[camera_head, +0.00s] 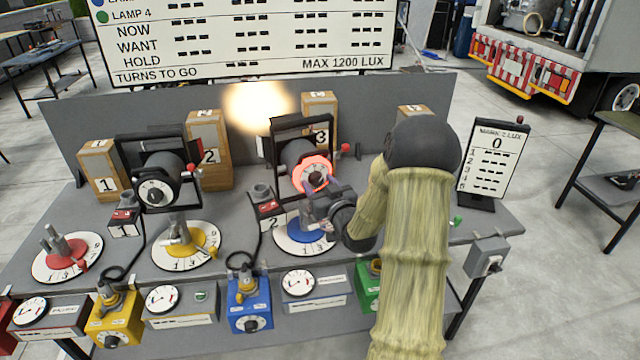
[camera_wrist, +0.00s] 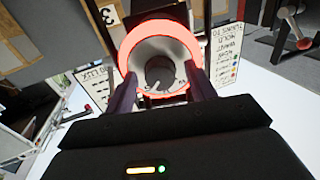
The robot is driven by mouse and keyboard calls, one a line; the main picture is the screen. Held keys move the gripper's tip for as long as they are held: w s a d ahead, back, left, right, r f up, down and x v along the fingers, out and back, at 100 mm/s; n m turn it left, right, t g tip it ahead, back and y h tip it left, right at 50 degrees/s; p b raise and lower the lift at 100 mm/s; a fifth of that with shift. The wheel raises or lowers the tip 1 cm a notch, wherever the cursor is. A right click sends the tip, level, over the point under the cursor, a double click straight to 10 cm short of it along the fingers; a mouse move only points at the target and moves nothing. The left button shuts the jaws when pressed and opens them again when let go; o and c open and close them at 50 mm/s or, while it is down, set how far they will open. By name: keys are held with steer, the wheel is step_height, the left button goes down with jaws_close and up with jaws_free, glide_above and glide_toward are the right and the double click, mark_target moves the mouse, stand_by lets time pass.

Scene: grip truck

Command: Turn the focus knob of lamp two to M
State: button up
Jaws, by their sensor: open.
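Lamp two (camera_head: 290,150) is a dark round lamp in a black yoke, behind the base marked 2. Its focus knob (camera_head: 317,180) sits on the back dial, inside a glowing red ring (camera_head: 330,164). In the wrist view the dark knob (camera_wrist: 160,72) is at the middle of the pale dial (camera_wrist: 150,50), its pointer tilted toward the lower left. The dial letters are too small to read surely. My gripper (camera_head: 320,200) is open just in front of the dial. In the wrist view its fingers (camera_wrist: 163,82) stand either side of the knob; contact cannot be told.
Another lamp (camera_head: 160,180) stands to the left. Numbered wooden blocks (camera_head: 209,150) are behind the lamps. A blue turntable (camera_head: 290,236) is below lamp two. A red-tipped lever (camera_head: 341,151) juts from its yoke. A lux board (camera_head: 494,158) reading 0 stands at right.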

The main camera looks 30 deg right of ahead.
steer(key=c, duration=1)
steer(key=shift+o, duration=0.2)
